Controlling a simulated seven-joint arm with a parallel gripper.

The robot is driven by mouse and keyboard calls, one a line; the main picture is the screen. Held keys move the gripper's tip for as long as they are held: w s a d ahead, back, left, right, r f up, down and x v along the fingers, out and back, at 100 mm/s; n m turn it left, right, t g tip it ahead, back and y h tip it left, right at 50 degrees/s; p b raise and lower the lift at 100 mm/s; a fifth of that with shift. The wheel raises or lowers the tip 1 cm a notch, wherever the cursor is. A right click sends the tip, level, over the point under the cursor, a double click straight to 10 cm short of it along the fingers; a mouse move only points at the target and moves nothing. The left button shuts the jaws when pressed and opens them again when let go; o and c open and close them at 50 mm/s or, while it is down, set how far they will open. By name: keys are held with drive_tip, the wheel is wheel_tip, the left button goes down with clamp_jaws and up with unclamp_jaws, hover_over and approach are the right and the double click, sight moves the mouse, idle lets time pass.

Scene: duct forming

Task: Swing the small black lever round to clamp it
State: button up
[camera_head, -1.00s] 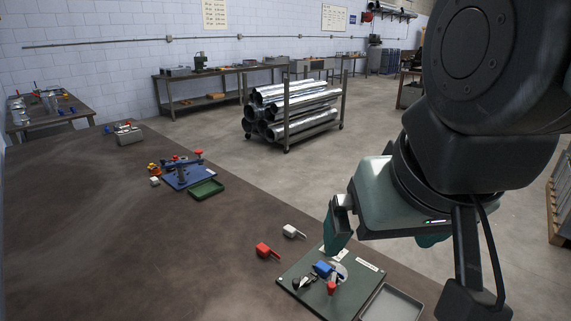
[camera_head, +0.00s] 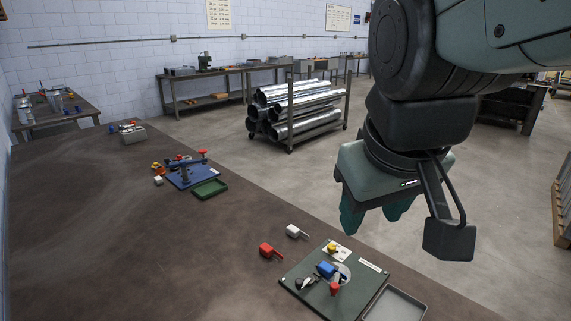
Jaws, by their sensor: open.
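A dark green fixture plate (camera_head: 318,303) lies on the brown bench at the lower right. It bears a blue block (camera_head: 326,269), a red knob (camera_head: 335,288), a yellow knob (camera_head: 332,247) on a pale label plate, and a grey disc partly behind the blue block. A small black lever (camera_head: 306,283) with a pale part beside it sits on the plate's left side; its exact angle is too small to tell. My gripper (camera_head: 376,221) is open and empty, above and to the right of the plate, with its teal fingers pointing down. It touches nothing.
A grey tray (camera_head: 396,304) adjoins the plate's right side. A red-handled part (camera_head: 266,250) and a white one (camera_head: 293,231) lie behind the plate. A blue fixture (camera_head: 190,176) and a green tray (camera_head: 209,188) stand farther back. The bench's left side is clear.

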drive_tip(key=w+a+f+n+g, duration=0.15)
drive_tip(key=w+f+n, duration=0.35)
drive_tip(key=w, duration=0.5)
drive_tip(key=n+g, duration=0.3)
drive_tip(key=n, duration=0.7)
hover_over(299, 281)
wheel_tip(299, 281, down, 23)
drive_tip(key=shift+y, duration=0.3)
wheel_tip(299, 281, down, 11)
drive_tip(key=shift+f, duration=0.1)
clamp_jaws()
